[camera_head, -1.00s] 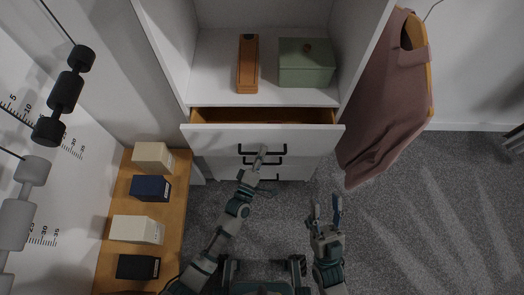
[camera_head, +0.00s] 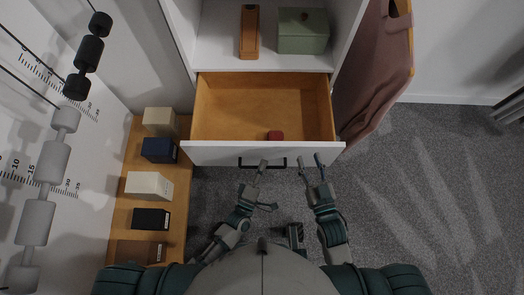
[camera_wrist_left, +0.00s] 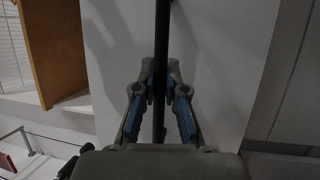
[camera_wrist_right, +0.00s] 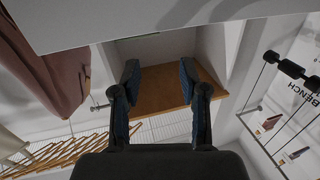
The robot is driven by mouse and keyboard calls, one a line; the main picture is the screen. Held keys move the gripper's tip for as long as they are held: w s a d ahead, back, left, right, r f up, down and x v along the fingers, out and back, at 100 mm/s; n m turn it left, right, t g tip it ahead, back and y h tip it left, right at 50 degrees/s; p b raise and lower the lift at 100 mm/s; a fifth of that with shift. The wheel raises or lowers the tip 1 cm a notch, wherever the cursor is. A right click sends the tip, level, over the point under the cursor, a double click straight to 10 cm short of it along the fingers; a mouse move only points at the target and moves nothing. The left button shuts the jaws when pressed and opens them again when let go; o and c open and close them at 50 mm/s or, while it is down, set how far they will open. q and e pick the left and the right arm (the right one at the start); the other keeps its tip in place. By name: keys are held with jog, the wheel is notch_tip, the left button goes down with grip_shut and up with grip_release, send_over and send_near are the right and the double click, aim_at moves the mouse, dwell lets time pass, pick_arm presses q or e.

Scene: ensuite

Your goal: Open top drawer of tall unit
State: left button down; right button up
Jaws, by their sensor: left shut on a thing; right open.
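The top drawer (camera_head: 210,152) of the white tall unit stands well out in the head view. The black bar handle (camera_head: 279,162) is on the drawer's front. My right gripper (camera_head: 310,163) is open and empty, just in front of the drawer front, right of the handle. It also shows in the right wrist view (camera_wrist_right: 160,80).
An orange box (camera_head: 249,33) and a green box (camera_head: 302,32) sit on the shelf above the drawer. A wooden bench (camera_head: 122,183) with several small boxes runs along the left. A brown garment (camera_head: 372,75) hangs at the right. Carpet on the right is clear.

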pick_arm(q)
jog(key=shift+s+d+f, duration=0.1)
jog(key=shift+s+f, duration=0.25)
jog(key=c, duration=1.2)
grip_release()
jog(key=shift+w+r, duration=0.1)
jog(key=v, duration=1.2)
jog(key=shift+w+r, duration=0.1)
jog(key=shift+r, duration=0.05)
